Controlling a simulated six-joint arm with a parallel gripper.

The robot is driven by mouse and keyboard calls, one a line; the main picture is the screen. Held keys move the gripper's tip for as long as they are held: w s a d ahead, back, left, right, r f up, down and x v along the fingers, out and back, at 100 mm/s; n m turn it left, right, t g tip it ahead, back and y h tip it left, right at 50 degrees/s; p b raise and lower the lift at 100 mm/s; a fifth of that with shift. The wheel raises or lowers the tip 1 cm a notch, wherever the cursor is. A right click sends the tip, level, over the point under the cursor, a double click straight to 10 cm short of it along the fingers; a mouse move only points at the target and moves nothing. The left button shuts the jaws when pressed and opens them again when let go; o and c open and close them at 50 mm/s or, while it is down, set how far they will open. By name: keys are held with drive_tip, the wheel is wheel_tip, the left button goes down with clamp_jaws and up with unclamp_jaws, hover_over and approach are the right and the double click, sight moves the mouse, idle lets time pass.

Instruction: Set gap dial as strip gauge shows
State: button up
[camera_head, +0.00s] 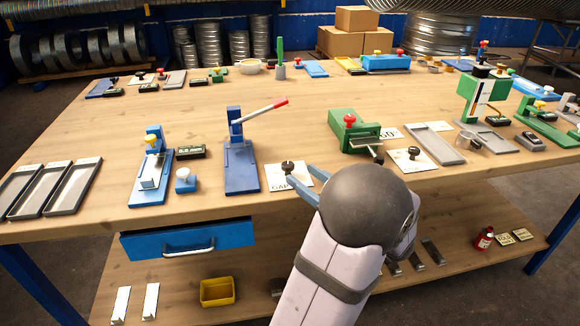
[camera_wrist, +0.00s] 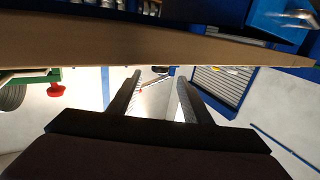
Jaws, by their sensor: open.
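The gap dial (camera_head: 288,167) is a black knob on a white card lettered GAP, near the front edge of the bench in the head view. My gripper (camera_head: 302,177) is open, its two blue fingers just in front of the knob and over part of the card; I cannot tell whether they touch it. In the wrist view the two dark fingers (camera_wrist: 160,88) stand apart with nothing clearly between them. Which thing is the strip gauge I cannot tell; a small dark display unit (camera_head: 191,152) lies to the left, its reading too small to read.
A blue lever press (camera_head: 240,165) stands just left of the dial. A green clamp device (camera_head: 352,135) with a red knob stands to the right, beside another black dial (camera_head: 413,153) on a card. Grey trays (camera_head: 80,186) lie far left. The bench middle (camera_head: 190,105) is clear.

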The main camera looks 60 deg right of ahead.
sight(289, 164)
drive_tip(key=shift+x, duration=3.7)
drive_tip(key=c, duration=1)
drive_tip(key=shift+r+p, duration=0.1)
drive_tip(key=shift+p, duration=0.2)
drive_tip(key=shift+d+r+n+t+y+p, duration=0.15)
drive_tip(key=shift+n+t+y+p, duration=0.15)
drive_tip(key=shift+n+y+p, duration=0.55)
drive_tip(key=shift+n+y, duration=0.75)
drive_tip(key=shift+y, duration=0.8)
drive_tip(key=o, duration=1)
drive_tip(key=shift+f, duration=0.25)
